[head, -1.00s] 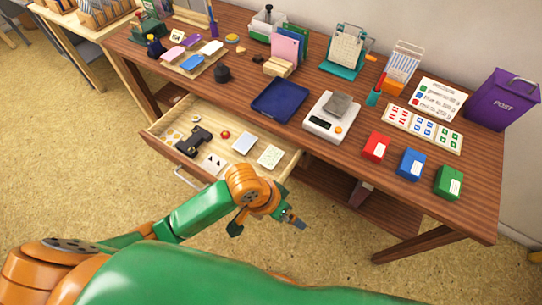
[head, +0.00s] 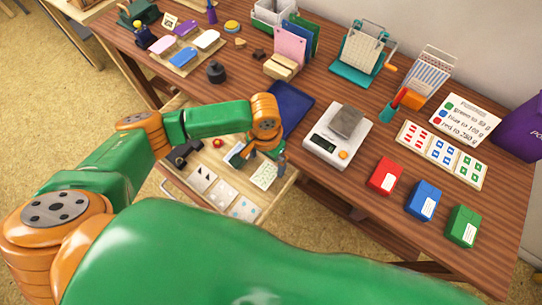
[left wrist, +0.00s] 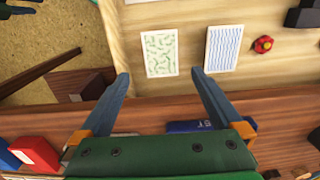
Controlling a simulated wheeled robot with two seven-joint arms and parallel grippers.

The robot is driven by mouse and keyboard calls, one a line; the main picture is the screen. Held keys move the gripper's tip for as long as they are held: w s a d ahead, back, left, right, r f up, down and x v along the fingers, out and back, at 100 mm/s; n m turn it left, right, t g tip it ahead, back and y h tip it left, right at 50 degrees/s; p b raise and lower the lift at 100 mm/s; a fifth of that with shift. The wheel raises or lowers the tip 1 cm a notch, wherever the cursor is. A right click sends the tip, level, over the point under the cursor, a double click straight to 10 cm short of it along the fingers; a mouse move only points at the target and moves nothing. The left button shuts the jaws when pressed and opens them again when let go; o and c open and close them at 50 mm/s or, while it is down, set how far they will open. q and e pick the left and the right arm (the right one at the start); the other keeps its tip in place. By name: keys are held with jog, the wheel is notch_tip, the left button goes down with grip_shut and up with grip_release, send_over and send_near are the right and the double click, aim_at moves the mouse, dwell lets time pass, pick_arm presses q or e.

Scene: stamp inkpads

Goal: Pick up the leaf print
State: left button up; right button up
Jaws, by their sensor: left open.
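The leaf print, a pale card with a green leaf pattern (head: 264,176), lies flat in the open drawer (left wrist: 192,32). It also shows whole in the left wrist view (left wrist: 159,53). Next to it lies a card with blue wavy lines (left wrist: 223,48), partly hidden by my gripper in the head view. My left gripper (head: 261,160) is open and empty over the drawer. In the left wrist view its fingertips (left wrist: 161,78) lie either side of the leaf print's near edge, and no contact shows.
The drawer also holds a red round knob (left wrist: 263,45), a dark tool (head: 186,152) and several patterned cards (head: 222,193).

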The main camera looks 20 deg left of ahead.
aim_at(264, 177)
pick_arm(q)
jog(key=f, duration=0.2)
jog(key=s+f, duration=0.1)
jog(key=f, duration=0.2)
jog(key=shift+s+a+f+b, duration=0.3)
jog(key=shift+a+b, duration=0.05)
jog(key=shift+w+f, duration=0.2)
jog(key=shift+f, duration=0.15)
jog(key=shift+s, duration=0.1)
jog(key=shift+f, duration=0.2)
jog(key=c, duration=1.3)
